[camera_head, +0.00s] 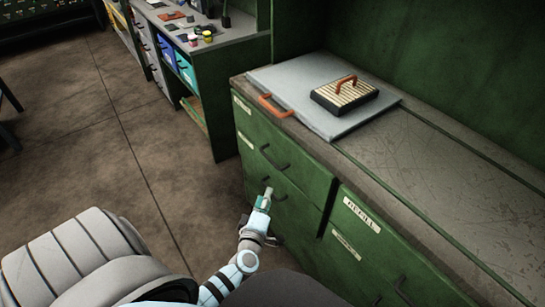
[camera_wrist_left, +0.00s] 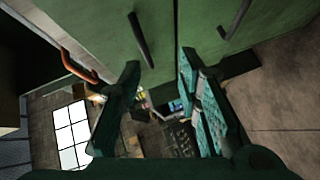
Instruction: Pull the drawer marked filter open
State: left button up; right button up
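The green cabinet (camera_head: 300,175) has drawers in two columns. Its white labels, such as one at the upper left (camera_head: 242,104) and a larger one at the right (camera_head: 362,214), are too small or slanted to read surely, so I cannot tell which says filter. The left column has an upper dark handle (camera_head: 275,157) and a lower one (camera_head: 270,189). My left gripper (camera_head: 267,193) is at the lower handle; contact is unclear. In the left wrist view my left gripper (camera_wrist_left: 160,65) is open, with one dark handle (camera_wrist_left: 142,40) ahead of it. My right gripper is out of view.
On the cabinet top lie a grey plate (camera_head: 290,85) with an orange handle (camera_head: 275,106) and a ribbed block (camera_head: 344,96) with an orange grip. A second bench (camera_head: 240,75) stands behind at the left. The brown floor (camera_head: 130,150) is clear.

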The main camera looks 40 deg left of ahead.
aim_at(270, 159)
pick_arm(q)
jog(key=w+a+n+b, duration=0.1)
jog(key=w+a, duration=0.1)
jog(key=w, duration=0.2)
jog(key=w+a+n+y+b, duration=0.1)
jog(key=w+a+b, duration=0.1)
jog(key=w+a, duration=0.1)
jog(key=w+a+b, duration=0.2)
jog(key=w+a, duration=0.1)
jog(key=w, duration=0.3)
jog(key=shift+w+r+n, duration=0.1)
jog(key=shift+r+n, duration=0.1)
jog(key=shift+n, duration=0.2)
grip_shut()
